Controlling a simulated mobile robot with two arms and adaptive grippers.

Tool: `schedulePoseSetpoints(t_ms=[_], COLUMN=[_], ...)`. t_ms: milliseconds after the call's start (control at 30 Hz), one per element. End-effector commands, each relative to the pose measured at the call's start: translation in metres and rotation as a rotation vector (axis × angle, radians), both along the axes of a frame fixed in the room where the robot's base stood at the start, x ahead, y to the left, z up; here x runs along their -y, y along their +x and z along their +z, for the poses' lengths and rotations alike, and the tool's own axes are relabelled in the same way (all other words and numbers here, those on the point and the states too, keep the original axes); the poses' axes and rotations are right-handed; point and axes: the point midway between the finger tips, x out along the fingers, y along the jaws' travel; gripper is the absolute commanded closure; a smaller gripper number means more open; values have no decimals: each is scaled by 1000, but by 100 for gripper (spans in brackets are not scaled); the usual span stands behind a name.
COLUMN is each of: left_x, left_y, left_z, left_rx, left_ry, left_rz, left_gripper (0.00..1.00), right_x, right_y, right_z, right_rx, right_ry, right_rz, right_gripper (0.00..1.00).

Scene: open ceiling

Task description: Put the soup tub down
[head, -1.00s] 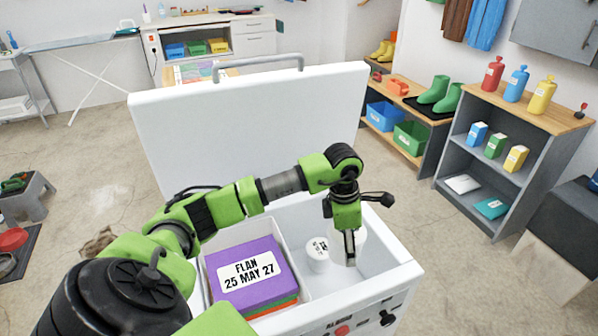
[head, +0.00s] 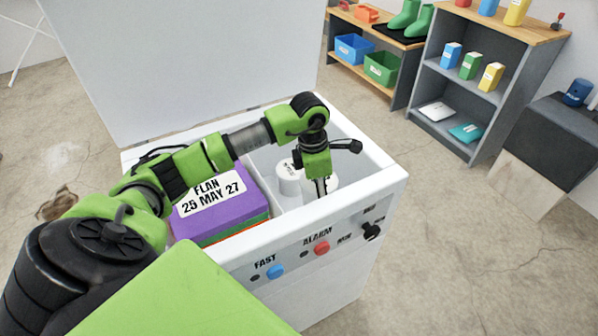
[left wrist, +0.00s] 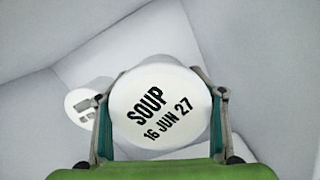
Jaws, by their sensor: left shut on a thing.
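The soup tub (left wrist: 158,105) is white and round, and its lid reads "SOUP 16 JUN 27" in the left wrist view. My left gripper (head: 321,189) is shut on it, with one finger on each side. In the head view the tub (head: 333,184) is partly hidden behind the gripper. It is inside the right compartment of the white chest freezer (head: 375,190). I cannot tell whether its base touches the floor. My right gripper is not in view.
Another white tub (head: 288,182) stands left of the soup tub, near the divider; it also shows in the left wrist view (left wrist: 84,102). A purple box labelled "FLAN 25 MAY 27" (head: 225,210) tops a stack in the left compartment. The right compartment's right side looks clear.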

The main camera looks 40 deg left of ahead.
Motion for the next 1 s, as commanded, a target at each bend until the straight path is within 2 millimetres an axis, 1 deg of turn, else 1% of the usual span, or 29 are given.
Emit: schedulePoseSetpoints(t_ms=[100, 200, 300, 467, 633, 700, 1000], left_x=[1, 1, 1, 1, 1, 0, 0], left_y=[-1, -1, 0, -1, -1, 0, 0], left_z=[-24, -41, -51, -63, -87, -92, -93], left_rx=[-4, -3, -1, -1, -3, -1, 1], left_ry=[-2, -3, -2, -1, -3, -1, -1], left_rz=[-1, 0, 0, 0, -1, 0, -1], left_gripper=[79, 79, 79, 79, 79, 79, 79], right_x=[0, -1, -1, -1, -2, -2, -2], right_y=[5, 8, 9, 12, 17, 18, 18], right_z=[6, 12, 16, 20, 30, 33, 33], right_rx=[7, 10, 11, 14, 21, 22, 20], right_ry=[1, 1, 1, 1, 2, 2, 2], right_rz=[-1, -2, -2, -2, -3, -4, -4], right_gripper=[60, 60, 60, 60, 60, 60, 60])
